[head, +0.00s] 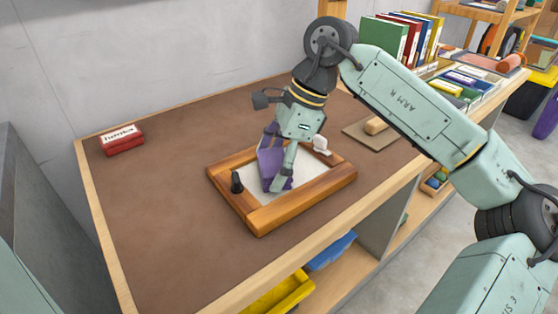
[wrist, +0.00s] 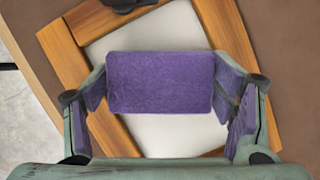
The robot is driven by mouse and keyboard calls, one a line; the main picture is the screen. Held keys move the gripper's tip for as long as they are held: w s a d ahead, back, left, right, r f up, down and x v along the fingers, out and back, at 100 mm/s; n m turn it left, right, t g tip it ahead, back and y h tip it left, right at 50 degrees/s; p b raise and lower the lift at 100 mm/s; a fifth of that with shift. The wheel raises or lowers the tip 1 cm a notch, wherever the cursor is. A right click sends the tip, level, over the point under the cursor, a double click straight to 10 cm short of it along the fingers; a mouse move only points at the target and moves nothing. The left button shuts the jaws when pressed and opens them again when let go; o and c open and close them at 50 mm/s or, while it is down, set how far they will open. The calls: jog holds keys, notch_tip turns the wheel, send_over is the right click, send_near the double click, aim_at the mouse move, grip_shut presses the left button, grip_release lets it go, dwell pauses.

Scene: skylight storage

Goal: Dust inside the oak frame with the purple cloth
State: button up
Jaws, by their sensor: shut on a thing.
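The oak frame (head: 262,218) lies flat on the brown table top, with a pale panel (head: 252,184) inside it. My gripper (head: 277,168) is over the inside of the frame, pointing down, shut on the purple cloth (head: 270,160). In the wrist view the purple cloth (wrist: 160,82) is a folded pad between the fingers, over the pale panel (wrist: 150,130), with the oak frame (wrist: 65,45) around it. I cannot tell whether the cloth touches the panel. A small black piece (head: 237,182) stands at the frame's left side and a white piece (head: 321,144) at its far right.
A red labelled box (head: 122,140) sits at the table's back left. A board with a wooden roller-like piece (head: 376,126) lies right of the frame. Books (head: 400,40) stand at the back right. Yellow (head: 280,296) and blue (head: 331,252) bins sit below.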

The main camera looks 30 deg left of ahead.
aim_at(243, 186)
jog(key=shift+s, duration=0.1)
jog(key=shift+s+a+b, duration=0.2)
jog(key=shift+s+a, duration=0.1)
jog(key=shift+s, duration=0.6)
jog(key=shift+s+a+b, duration=0.2)
jog(key=shift+s+a, duration=0.15)
jog(key=shift+s, duration=0.55)
jog(key=shift+s+a+b, duration=0.2)
jog(key=shift+s+a, duration=0.1)
jog(key=shift+s, duration=0.6)
notch_tip(243, 186, up, 7)
jog(key=p, duration=0.5)
